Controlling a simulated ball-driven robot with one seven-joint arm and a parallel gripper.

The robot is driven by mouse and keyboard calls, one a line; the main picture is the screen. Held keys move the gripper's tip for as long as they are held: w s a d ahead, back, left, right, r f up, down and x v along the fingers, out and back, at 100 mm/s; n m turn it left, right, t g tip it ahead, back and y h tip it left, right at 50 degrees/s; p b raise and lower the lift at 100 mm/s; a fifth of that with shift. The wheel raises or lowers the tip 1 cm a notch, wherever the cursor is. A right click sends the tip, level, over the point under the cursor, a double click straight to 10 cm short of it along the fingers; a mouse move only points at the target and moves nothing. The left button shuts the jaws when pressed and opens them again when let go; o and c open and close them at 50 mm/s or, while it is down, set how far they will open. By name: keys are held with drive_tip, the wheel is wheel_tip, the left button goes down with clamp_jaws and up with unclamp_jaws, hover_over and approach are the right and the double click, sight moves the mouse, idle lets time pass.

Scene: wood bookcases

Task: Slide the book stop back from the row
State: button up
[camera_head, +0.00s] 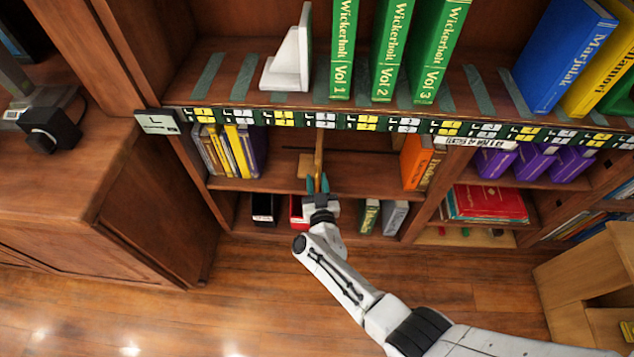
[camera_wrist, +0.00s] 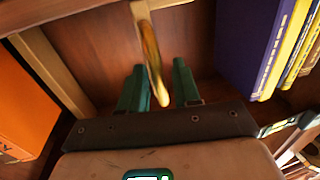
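A thin wooden book stop (camera_head: 319,153) with a flat foot stands upright on the middle shelf, in the gap between two groups of books. In the wrist view its rounded front edge (camera_wrist: 152,62) reaches between my fingers. My gripper (camera_head: 318,184) is at the front of this shelf. In the wrist view my gripper (camera_wrist: 160,88) is open, one green finger on each side of the stop. I cannot tell whether either finger touches it. The stop stands apart from the purple and yellow books (camera_head: 236,150) and the orange book (camera_head: 416,160).
A white bookend (camera_head: 290,62) and green volumes (camera_head: 390,45) stand on the shelf above, whose labelled edge (camera_head: 330,119) overhangs. A wooden cabinet (camera_head: 120,215) stands at left. The floor in front is clear.

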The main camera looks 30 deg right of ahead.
drive_tip(key=p+v, duration=0.3)
drive_tip(key=v, duration=0.7)
drive_tip(key=shift+s, duration=0.4)
drive_tip(key=shift+a, duration=0.1)
drive_tip(key=s+a+r+n+g+y+p, duration=0.1)
drive_tip(key=a+r+n+g+y+p, duration=0.35)
drive_tip(key=a+r+n+y, duration=0.5)
drive_tip(key=s+d+r+m+g+h+p, duration=0.1)
drive_tip(key=s+d+r+g+p, duration=0.1)
drive_tip(key=s, duration=0.6)
drive_tip(key=s+d+r+m+g+p, duration=0.2)
drive_tip(key=s+d+r+g, duration=0.3)
drive_tip(key=s, duration=0.4)
drive_tip(key=s+d+r+m+g+h+p, duration=0.1)
drive_tip(key=s+d+r+m+g, duration=0.1)
drive_tip(key=s+d+r+g, duration=0.2)
drive_tip(key=s+d+r, duration=0.1)
drive_tip(key=s+d, duration=0.2)
drive_tip(key=s, duration=0.2)
drive_tip(key=shift+d+h+p, duration=0.3)
drive_tip(key=shift+h+p, duration=0.05)
drive_tip(key=shift+p, duration=0.05)
